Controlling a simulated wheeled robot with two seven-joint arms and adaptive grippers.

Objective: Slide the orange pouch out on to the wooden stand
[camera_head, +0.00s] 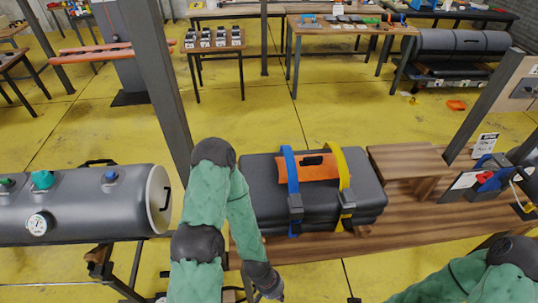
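The orange pouch (318,174) lies flat on top of a dark grey folded boat bundle (262,182). A blue strap (291,170) crosses its left part and a yellow strap (341,168) its right end; both straps run down to dark buckles at the front. The wooden stand (408,154) is a low raised platform just right of the bundle and is bare. My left gripper (273,291) hangs low at the bottom edge, in front of the bench and apart from the pouch; its fingers are too cut off and dark to read. My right arm enters at bottom right, its gripper out of view.
The wooden bench (385,236) carries bundle and stand. Right of the stand are a clipboard (466,181) and red and blue parts. A grey cylinder (85,203) with valves and a gauge is at left. A dark post rises behind my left arm.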

